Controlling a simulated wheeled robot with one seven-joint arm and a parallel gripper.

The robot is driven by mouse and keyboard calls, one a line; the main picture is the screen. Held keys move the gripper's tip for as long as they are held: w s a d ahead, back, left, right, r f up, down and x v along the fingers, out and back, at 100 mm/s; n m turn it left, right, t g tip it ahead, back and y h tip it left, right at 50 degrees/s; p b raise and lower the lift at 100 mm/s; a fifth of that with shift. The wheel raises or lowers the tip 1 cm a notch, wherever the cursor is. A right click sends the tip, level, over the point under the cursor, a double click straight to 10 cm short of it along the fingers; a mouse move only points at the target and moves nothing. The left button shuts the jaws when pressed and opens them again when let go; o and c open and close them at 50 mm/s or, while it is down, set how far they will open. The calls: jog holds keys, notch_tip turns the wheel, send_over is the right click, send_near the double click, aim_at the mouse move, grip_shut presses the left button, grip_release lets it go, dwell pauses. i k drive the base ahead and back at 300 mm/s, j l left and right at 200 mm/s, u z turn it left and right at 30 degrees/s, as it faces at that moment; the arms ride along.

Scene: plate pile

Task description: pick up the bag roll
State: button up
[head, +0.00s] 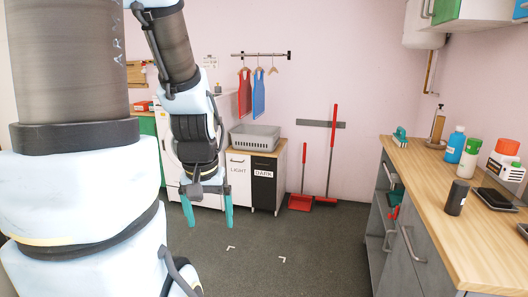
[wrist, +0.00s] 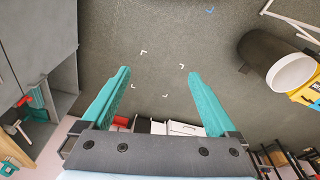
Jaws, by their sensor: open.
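A small black cylinder (head: 457,197), which looks like the bag roll, stands upright near the front edge of the wooden counter (head: 437,213) at the right of the head view. My gripper (head: 208,208) hangs over open floor, well to the left of the counter and apart from it. Its two teal fingers point down, spread and empty. In the wrist view my gripper (wrist: 158,74) is open with only grey floor between the fingers. I cannot make out the black cylinder in the wrist view.
Grey cabinets (head: 407,245) have protruding handles. The middle floor (head: 300,255) is clear.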

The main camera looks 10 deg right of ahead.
aim_at(458, 192)
jog(key=z, duration=0.7)
jog(key=i+j+z, duration=0.1)
jog(key=i+z, duration=0.15)
jog(key=z, duration=0.15)
jog(key=i+j+z, duration=0.2)
jog(key=z, duration=0.25)
jog(key=i+j+z, duration=0.25)
jog(key=z, duration=0.15)
jog(key=i+j, duration=0.3)
jog(key=i+j+z, duration=0.15)
jog(key=i+j, duration=0.15)
jog(key=j, duration=0.15)
jog(key=i+j, duration=0.3)
jog(key=j, duration=0.15)
jog(key=i, duration=0.25)
jog(key=z, duration=0.05)
